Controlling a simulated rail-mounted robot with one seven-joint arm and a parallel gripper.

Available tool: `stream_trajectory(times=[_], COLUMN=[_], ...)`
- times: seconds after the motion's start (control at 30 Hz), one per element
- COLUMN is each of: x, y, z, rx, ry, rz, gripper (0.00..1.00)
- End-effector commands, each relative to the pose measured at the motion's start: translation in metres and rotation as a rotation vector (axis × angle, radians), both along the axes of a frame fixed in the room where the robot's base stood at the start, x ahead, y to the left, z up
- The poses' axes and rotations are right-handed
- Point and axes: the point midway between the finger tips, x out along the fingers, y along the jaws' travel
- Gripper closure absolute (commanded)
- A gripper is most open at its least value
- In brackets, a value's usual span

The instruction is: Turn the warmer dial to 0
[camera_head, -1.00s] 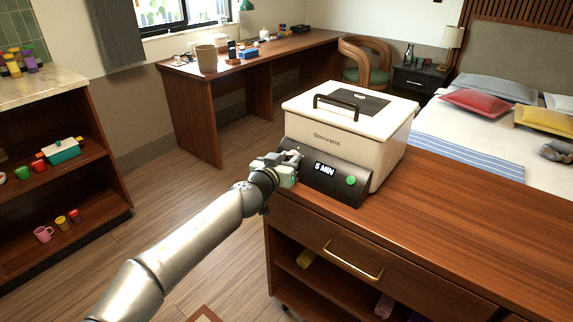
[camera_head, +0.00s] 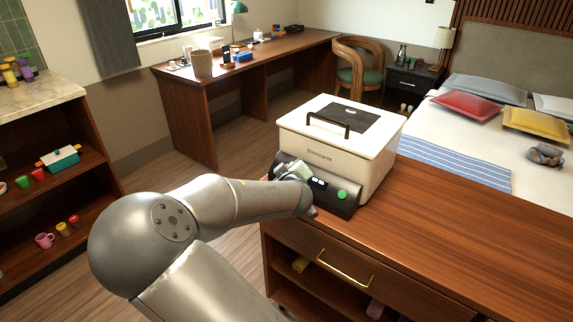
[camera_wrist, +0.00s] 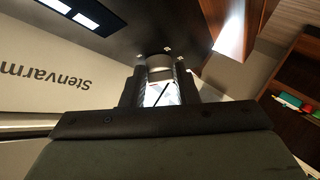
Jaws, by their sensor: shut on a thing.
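The warmer (camera_head: 330,150) is a cream box with a dark lid panel, a black handle and a sloped black control panel, standing on the wooden counter. Its dial (camera_wrist: 159,62) is a grey round knob on the dark panel, with small pale marks around it. My gripper (camera_wrist: 160,88) is shut on the dial, with one finger on each side. In the head view my gripper (camera_head: 292,172) is at the panel's left end, and my forearm hides the dial and part of the panel. The lit display (camera_head: 319,184) is partly covered and its reading is unclear. A green button (camera_head: 342,195) is to its right.
The counter (camera_head: 455,225) is clear to the right of the warmer. Below it are a drawer with a brass handle (camera_head: 345,269) and an open shelf. A desk (camera_head: 260,60) stands behind, a bed (camera_head: 450,150) at the right, and shelves (camera_head: 50,190) at the left.

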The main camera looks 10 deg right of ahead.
Motion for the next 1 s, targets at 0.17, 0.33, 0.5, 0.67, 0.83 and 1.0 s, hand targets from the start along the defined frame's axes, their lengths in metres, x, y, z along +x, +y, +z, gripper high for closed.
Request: stream_trajectory(times=[0.17,0.33,0.5,0.67,0.83,1.0], x=[0.0015,0.0021,0.0025,0.0028,0.0032,0.0035], y=[-0.0025,-0.0034,-0.0036,-0.0033,-0.0034,-0.0031], z=[0.0068,0.0067,0.0064,0.0063,0.0063,0.0063], rx=[-0.038,-0.067,-0.085,-0.097,-0.104,-0.108], ry=[0.048,0.08,0.1,0.113,0.12,0.125], rz=[0.065,0.107,0.135,0.154,0.164,0.171], gripper=[0.95,0.96,0.96,0.96,0.96,0.96])
